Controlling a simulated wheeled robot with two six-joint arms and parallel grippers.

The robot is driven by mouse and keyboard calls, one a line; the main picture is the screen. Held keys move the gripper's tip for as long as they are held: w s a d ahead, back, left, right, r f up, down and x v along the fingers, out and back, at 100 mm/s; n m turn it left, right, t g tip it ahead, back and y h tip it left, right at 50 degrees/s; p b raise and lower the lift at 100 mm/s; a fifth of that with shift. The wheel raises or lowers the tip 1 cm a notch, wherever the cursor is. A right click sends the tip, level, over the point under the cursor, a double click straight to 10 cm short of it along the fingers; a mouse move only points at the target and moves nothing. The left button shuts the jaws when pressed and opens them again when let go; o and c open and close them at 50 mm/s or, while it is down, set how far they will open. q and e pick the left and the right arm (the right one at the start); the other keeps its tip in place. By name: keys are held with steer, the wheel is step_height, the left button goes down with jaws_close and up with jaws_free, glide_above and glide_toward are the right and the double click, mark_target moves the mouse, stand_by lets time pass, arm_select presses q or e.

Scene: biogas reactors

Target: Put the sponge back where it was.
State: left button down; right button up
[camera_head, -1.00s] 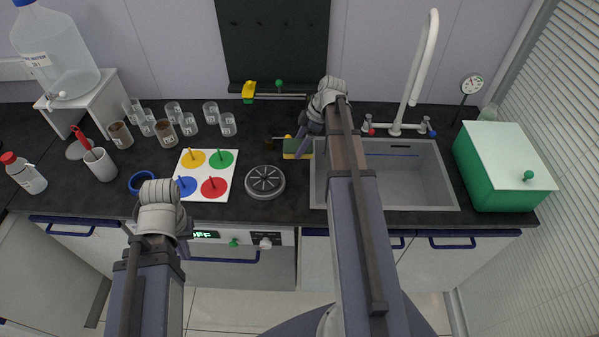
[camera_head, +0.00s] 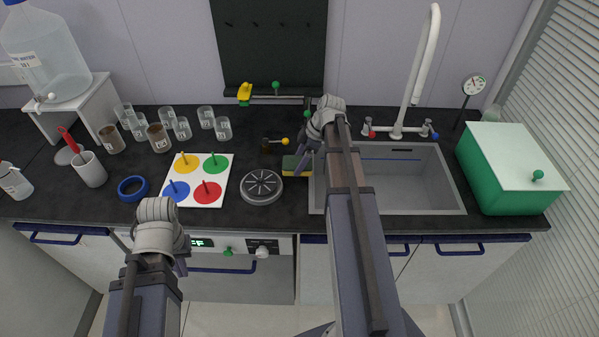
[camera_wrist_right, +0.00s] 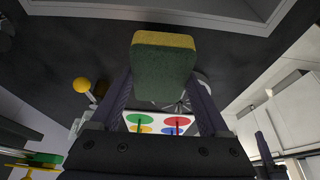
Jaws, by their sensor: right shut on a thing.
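The sponge (camera_head: 291,166), yellow on one side and dark green on the other, is on the left of the sink over the black counter. My right gripper (camera_head: 306,160) is shut on it. In the right wrist view the sponge (camera_wrist_right: 163,62) sits between the two fingers, green face toward the camera. I cannot tell whether it touches the counter. My left gripper (camera_head: 181,264) is low in front of the counter, its fingers mostly hidden behind its wrist.
The sink (camera_head: 400,190) is right of the sponge. A round grey disc (camera_head: 262,187) and a small dark item with a yellow-knobbed lever (camera_head: 275,143) are close on its left. A white board with coloured discs (camera_head: 198,180) lies further left. A green box (camera_head: 510,170) stands far right.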

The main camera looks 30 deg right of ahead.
steer(key=shift+f+b, duration=1.8)
steer(key=shift+f, duration=0.05)
steer(key=shift+f, duration=0.15)
steer(key=o, duration=1)
steer(key=shift+o, duration=0.2)
steer(key=shift+s+d+r+p, duration=0.1)
steer(key=shift+r+p, duration=0.45)
steer(key=shift+r, duration=0.15)
steer(key=p+v, duration=1)
steer(key=v, duration=0.1)
